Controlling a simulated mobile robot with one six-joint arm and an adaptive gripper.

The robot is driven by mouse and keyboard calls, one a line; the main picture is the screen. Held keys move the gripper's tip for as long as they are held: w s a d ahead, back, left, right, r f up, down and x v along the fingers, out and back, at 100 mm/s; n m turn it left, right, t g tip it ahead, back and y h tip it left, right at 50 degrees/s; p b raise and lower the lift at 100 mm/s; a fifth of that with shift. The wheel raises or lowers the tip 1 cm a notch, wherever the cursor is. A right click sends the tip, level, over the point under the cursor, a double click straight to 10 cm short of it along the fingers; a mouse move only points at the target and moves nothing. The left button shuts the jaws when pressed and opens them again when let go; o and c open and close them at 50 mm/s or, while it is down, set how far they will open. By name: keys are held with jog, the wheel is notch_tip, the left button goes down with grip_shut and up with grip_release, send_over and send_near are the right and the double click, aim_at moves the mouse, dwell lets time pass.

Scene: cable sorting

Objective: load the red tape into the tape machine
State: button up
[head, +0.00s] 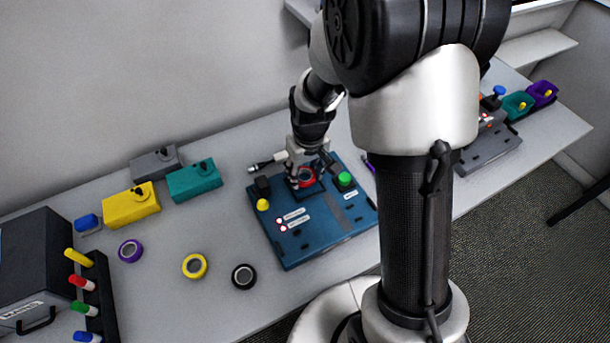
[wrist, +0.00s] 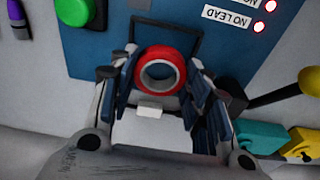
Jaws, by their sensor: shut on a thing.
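The red tape (head: 306,177) is a red ring with a grey core. It shows in the wrist view (wrist: 161,55) between the fingers of my gripper (wrist: 160,85), which is shut on it. In the head view my gripper (head: 300,172) is over the back part of the blue tape machine (head: 310,235). The tape is at a dark square frame on the machine panel; I cannot tell whether it touches the panel. The machine has a green button (head: 344,179), a yellow-knobbed lever (head: 263,204) and two lit red lamps (head: 281,224), one labelled "NO LEAD".
Purple (head: 130,250), yellow (head: 195,265) and black (head: 244,276) tapes lie left of the machine. Grey (head: 154,163), yellow (head: 131,206) and teal (head: 195,181) boxes stand behind them. A rack of coloured markers (head: 98,300) and a black case (head: 38,265) are at far left.

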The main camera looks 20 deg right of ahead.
jog(key=shift+f, duration=0.5)
jog(key=shift+f+b, duration=0.45)
jog(key=shift+f, duration=0.1)
jog(key=shift+f, duration=0.1)
jog(key=o, duration=1)
jog(key=shift+c, duration=0.2)
